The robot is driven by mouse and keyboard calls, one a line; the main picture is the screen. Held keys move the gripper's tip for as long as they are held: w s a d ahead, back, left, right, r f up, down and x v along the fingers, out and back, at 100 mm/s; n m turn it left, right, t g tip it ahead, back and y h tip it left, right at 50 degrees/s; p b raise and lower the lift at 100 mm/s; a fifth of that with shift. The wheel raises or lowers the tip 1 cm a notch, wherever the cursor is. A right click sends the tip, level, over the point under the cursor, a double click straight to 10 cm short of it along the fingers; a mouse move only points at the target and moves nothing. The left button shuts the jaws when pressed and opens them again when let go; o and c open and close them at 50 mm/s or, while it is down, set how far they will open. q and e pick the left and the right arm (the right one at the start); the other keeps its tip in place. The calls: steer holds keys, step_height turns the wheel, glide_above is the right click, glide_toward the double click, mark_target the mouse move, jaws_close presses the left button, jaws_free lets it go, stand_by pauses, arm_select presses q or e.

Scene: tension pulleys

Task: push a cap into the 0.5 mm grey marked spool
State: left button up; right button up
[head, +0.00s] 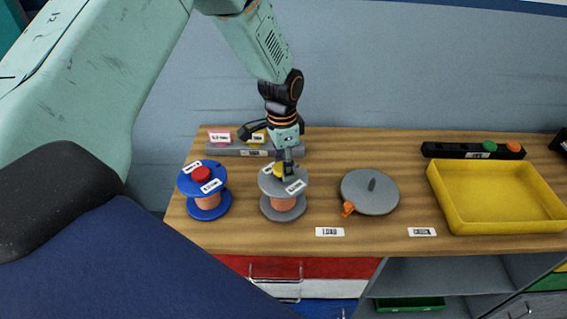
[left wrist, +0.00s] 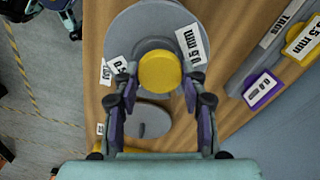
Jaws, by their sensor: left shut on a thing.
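The grey spool (head: 283,207) stands upright on the wooden bench, with orange wire between its flanges and white labels on top. Its top flange (left wrist: 130,30) fills the upper part of the left wrist view, with a label reading 0.5 mm. My left gripper (head: 285,172) points down over the middle of this spool. It is shut on a yellow cap (left wrist: 160,71), which sits at the spool's centre. The cap is mostly behind the fingers in the head view. I cannot tell how deep it is in the hole. My right gripper is not in view.
A blue spool (head: 206,203) with a red cap stands close on the left. A grey disc with an orange knob (head: 370,192) lies to the right. A yellow tray (head: 497,222) and a black cap rack (head: 472,151) are farther right. A grey label rack (head: 228,150) stands behind.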

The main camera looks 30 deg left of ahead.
arm_select(q)
steer(key=shift+w, duration=0.1)
steer(key=shift+s+d+r, duration=0.15)
steer(key=shift+s, duration=0.15)
steer(key=shift+w+f, duration=0.2)
steer(key=shift+f, duration=0.3)
steer(key=shift+s+f, duration=0.25)
steer(key=shift+f, duration=0.1)
steer(key=shift+s+d+f+b, duration=0.1)
steer(key=shift+s+f+b, duration=0.1)
steer(key=shift+s+b, duration=0.1)
